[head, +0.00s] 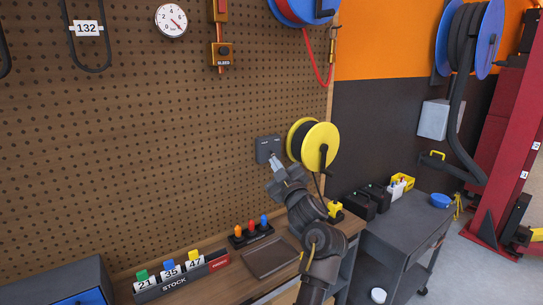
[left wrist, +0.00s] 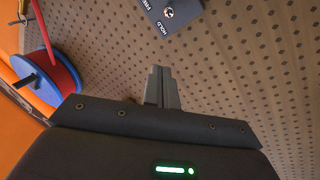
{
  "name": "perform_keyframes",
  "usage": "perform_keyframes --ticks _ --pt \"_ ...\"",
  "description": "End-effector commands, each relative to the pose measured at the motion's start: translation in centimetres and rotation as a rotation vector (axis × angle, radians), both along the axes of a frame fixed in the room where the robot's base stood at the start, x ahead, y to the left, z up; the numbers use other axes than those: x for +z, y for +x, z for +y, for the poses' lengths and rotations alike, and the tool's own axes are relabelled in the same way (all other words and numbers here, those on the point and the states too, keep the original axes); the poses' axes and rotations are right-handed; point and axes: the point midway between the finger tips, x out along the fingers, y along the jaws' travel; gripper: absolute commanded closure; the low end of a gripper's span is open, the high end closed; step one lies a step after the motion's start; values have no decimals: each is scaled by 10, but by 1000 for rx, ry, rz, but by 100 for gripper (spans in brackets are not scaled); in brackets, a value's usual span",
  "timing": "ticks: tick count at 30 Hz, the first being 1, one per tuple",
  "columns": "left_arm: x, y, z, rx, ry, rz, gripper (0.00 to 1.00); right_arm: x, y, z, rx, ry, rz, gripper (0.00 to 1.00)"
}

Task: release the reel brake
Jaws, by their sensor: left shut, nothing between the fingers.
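A grey switch plate (head: 264,150) is fixed on the pegboard just left of the yellow reel (head: 320,142). In the left wrist view the plate (left wrist: 185,22) lies at the top edge, partly cut off. It bears a small metal toggle (left wrist: 168,11) and the words HOLD and FREE. Which way the toggle leans is hard to tell. My left gripper (head: 273,158) is just below the plate in the head view. In the left wrist view its fingers (left wrist: 160,72) are together and empty, with a gap in the picture between them and the plate. My right gripper is not in view.
A blue reel with red hose (head: 300,8) hangs above. The bench below holds a tray (head: 270,258), a rack of coloured-handled tools (head: 250,233) and a STOCK bin (head: 180,277). A grey cart (head: 410,215) stands to the right.

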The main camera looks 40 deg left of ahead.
Motion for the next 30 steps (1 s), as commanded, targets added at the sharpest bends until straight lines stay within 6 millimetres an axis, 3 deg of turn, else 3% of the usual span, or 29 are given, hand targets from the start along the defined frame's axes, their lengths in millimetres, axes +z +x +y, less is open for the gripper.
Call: perform_keyframes --ticks 8,20,24,30 --pt "10 11 21 1 3 2 100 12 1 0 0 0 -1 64" --pt "31 49 87 -1 1 4 100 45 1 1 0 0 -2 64" --pt "9 58 75 -4 -1 5 100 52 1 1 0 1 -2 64" --pt "-4 64 70 -1 0 3 100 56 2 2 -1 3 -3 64"
